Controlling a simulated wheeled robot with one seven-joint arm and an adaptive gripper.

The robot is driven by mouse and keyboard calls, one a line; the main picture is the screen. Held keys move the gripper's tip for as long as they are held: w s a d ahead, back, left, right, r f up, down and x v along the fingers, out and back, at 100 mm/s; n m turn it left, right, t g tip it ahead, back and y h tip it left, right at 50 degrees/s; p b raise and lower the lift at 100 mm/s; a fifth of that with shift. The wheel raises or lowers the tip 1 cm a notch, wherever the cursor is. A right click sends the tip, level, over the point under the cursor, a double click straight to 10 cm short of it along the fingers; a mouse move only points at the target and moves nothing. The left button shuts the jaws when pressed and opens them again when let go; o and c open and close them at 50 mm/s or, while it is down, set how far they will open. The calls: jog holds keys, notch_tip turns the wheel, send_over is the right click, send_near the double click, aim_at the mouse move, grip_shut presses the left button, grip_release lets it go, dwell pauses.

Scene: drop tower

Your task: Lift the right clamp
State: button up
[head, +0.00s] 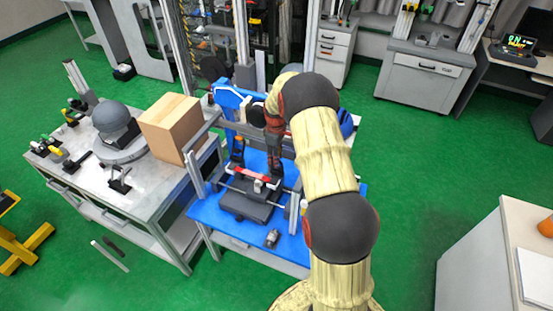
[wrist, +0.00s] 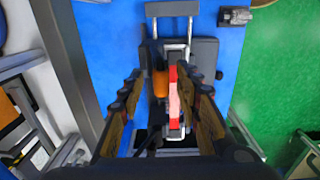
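A dark clamping fixture (head: 246,205) stands on a blue mat, with a red bar (head: 250,174) with a pale middle across it. My gripper (head: 274,172) is lowered at the right end of the bar and hides the right clamp in the head view. In the wrist view the fingers stand apart, with an orange clamp tip (wrist: 160,84) and the red bar (wrist: 174,97) showing between them. I cannot tell whether either finger touches the clamp.
A small grey part (head: 272,238) lies on the blue mat (head: 217,214) near its front edge. A metal frame surrounds the fixture. A workbench (head: 88,165) at left carries a cardboard box (head: 172,126) and a grey dome (head: 112,118). Green floor is open at right.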

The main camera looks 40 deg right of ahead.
notch_tip(320, 180, up, 12)
jog(key=shift+f, duration=0.2)
jog(key=shift+a, duration=0.1)
dwell(0.3)
